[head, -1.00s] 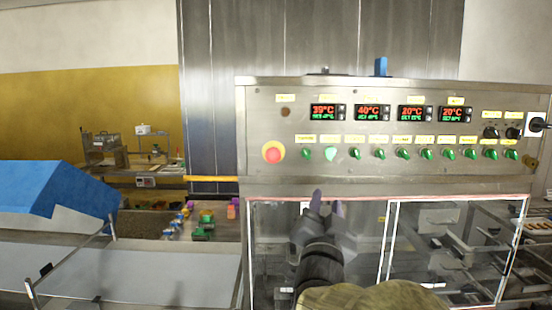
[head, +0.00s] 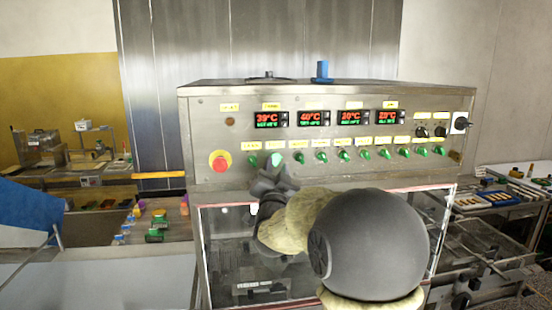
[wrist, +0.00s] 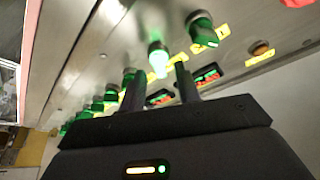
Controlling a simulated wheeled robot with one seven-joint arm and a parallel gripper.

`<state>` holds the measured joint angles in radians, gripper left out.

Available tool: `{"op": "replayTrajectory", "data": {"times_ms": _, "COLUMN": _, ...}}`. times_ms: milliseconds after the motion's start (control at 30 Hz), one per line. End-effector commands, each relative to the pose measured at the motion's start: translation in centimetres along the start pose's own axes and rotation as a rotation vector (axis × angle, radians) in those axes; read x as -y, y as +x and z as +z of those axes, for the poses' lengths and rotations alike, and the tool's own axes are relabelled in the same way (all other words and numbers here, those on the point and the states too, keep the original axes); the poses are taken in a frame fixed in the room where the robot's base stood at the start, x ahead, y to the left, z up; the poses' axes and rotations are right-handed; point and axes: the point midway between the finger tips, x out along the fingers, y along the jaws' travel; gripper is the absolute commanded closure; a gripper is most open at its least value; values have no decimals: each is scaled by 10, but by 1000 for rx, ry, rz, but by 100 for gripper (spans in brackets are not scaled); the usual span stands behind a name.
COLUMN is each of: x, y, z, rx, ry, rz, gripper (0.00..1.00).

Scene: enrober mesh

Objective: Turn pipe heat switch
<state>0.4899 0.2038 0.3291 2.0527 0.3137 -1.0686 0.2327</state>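A row of green rotary switches runs along the steel control panel (head: 190,130), each under a yellow label too small to read surely; I cannot tell which label says pipe heat. One switch, the lit pale-green switch (head: 276,159), glows near the row's left end. My gripper (head: 273,170) is just in front of and below it, partly covering it. In the wrist view the lit switch (wrist: 158,58) appears between and just beyond the two fingertips of my gripper (wrist: 160,75). The fingers are apart. Contact with the switch cannot be told.
A red emergency stop (head: 219,161) sits left of the switches. Temperature displays (head: 314,118) and black knobs (head: 422,132) are above the row. A glass-fronted enclosure (head: 225,245) lies below the panel. A blue object (head: 321,71) stands on top of the panel.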

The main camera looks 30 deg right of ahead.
Motion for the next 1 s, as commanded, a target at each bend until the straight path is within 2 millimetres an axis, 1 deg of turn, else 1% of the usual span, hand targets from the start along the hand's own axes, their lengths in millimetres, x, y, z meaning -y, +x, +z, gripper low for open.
{"op": "replayTrajectory", "data": {"times_ms": 33, "x": 1, "y": 7, "z": -2, "rx": 0, "ry": 1, "rz": 1, "gripper": 67}}
{"op": "replayTrajectory", "data": {"times_ms": 133, "x": 0, "y": 12, "z": -1, "rx": 0, "ry": 1, "rz": 1, "gripper": 67}}
{"op": "replayTrajectory", "data": {"times_ms": 433, "x": -1, "y": 14, "z": 0, "rx": -1, "ry": -1, "rz": 2, "gripper": 67}}
{"op": "replayTrajectory", "data": {"times_ms": 600, "x": -1, "y": 14, "z": 0, "rx": -1, "ry": -1, "rz": 2, "gripper": 100}}
{"op": "replayTrajectory", "data": {"times_ms": 1000, "x": -2, "y": 13, "z": 1, "rx": -1, "ry": -22, "rz": -7, "gripper": 100}}
